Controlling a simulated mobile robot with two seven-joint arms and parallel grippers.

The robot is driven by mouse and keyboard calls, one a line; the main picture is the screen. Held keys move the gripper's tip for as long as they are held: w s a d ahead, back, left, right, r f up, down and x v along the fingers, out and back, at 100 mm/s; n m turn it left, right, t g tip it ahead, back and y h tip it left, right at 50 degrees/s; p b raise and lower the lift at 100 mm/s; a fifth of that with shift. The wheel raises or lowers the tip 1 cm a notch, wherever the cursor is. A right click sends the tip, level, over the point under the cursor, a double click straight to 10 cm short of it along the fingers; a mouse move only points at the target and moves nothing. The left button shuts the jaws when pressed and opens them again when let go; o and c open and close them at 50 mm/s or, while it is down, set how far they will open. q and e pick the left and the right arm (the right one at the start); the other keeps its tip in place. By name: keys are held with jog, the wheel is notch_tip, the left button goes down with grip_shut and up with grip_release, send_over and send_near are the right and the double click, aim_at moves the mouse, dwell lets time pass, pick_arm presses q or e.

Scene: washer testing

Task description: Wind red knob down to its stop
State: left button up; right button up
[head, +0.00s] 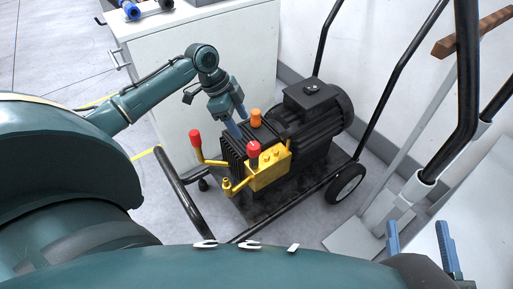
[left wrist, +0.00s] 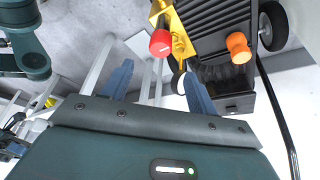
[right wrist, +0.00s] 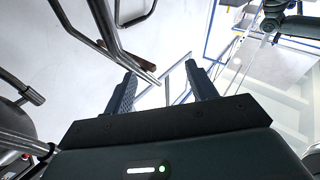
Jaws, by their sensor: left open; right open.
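The yellow valve block (head: 268,168) sits on the front of a black pump and motor unit. A red knob (head: 253,149) stands on top of the block, and an orange knob (head: 256,117) is behind it. Another red knob (head: 195,137) caps a yellow lever at the left. My left gripper (head: 239,122) is open above the pump, close to the orange knob and the red knob on the block. In the left wrist view a red knob (left wrist: 160,42) lies beyond the open, empty fingers, with the orange knob (left wrist: 238,47) to the right. My right gripper (head: 416,226) is open and empty at the right, away from the pump.
The black motor (head: 318,108) rides on a wheeled cart with tall black handle bars (head: 400,88). A white cabinet (head: 205,50) stands behind my left arm. Right of the cart are a grey frame (head: 408,130) and a pale surface (head: 480,215). Open floor lies left of the cart.

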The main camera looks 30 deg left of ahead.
aim_at(254, 145)
pick_arm(q)
jog(key=b+x, duration=0.3)
jog(key=x, duration=0.6)
jog(key=shift+d+f+b, duration=0.15)
jog(key=shift+f+b, duration=0.2)
jog(key=shift+f, duration=0.05)
jog(key=shift+d+f, duration=0.1)
jog(key=shift+f, duration=0.15)
jog(key=shift+w, duration=0.1)
pick_arm(e)
jog(key=shift+w+a+m+y, duration=0.15)
jog(key=shift+a+m+y, duration=0.25)
jog(key=shift+y, duration=0.1)
jog(key=shift+r, duration=0.1)
pick_arm(q)
jog(key=c, duration=1)
